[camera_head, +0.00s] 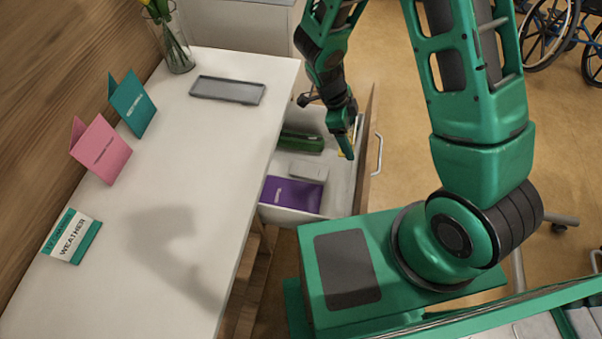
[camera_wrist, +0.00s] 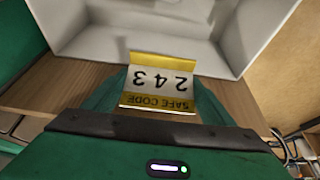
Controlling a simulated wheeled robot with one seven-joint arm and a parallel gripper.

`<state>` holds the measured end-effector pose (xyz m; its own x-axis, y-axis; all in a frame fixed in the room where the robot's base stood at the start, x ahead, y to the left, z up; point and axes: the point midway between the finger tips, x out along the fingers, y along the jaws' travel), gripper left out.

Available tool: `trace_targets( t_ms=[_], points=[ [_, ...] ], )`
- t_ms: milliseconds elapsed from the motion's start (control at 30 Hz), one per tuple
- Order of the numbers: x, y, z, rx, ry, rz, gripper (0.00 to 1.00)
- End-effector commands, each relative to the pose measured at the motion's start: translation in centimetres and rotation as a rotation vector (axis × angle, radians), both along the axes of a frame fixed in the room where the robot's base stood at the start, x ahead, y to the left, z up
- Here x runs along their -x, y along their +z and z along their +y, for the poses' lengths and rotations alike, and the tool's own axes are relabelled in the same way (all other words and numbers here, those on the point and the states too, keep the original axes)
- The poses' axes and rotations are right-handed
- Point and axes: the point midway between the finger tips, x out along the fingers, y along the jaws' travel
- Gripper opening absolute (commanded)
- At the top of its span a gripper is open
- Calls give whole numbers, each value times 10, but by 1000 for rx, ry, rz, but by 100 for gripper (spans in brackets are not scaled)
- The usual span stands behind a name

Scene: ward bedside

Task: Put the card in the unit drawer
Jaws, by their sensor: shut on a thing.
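A yellow and white card (camera_wrist: 160,86) reading "SAFE CODE 243", upside down in the wrist view, is held between the green fingers of my gripper (camera_wrist: 158,98). In the head view my gripper (camera_head: 350,148) points down over the right side of the open unit drawer (camera_head: 340,185), near its front panel. Only a small yellow part of the card (camera_head: 345,153) shows there. The drawer's pale inside (camera_wrist: 150,25) lies beyond the card in the wrist view. I cannot tell whether the card touches the drawer.
The drawer holds a purple booklet (camera_head: 291,194), a white box (camera_head: 308,171) and a dark green object (camera_head: 301,142). The white top (camera_head: 190,130) bears a grey tray (camera_head: 228,90), a flower vase (camera_head: 175,45), and pink (camera_head: 101,150), teal (camera_head: 132,103) and "WEATHER" (camera_head: 71,236) cards. A wheelchair (camera_head: 550,35) stands far right.

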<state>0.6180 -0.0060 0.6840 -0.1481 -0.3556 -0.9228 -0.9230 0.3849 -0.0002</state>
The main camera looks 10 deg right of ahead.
Motion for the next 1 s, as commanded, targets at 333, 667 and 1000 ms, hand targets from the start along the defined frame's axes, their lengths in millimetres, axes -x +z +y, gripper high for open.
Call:
trace_targets(
  t_ms=[333,667,1000],
  points=[
    [3,-38,3,-2,4,1,53],
    [4,-99,3,-1,5,3,53],
    [4,-158,3,-2,6,1,53]
  ],
)
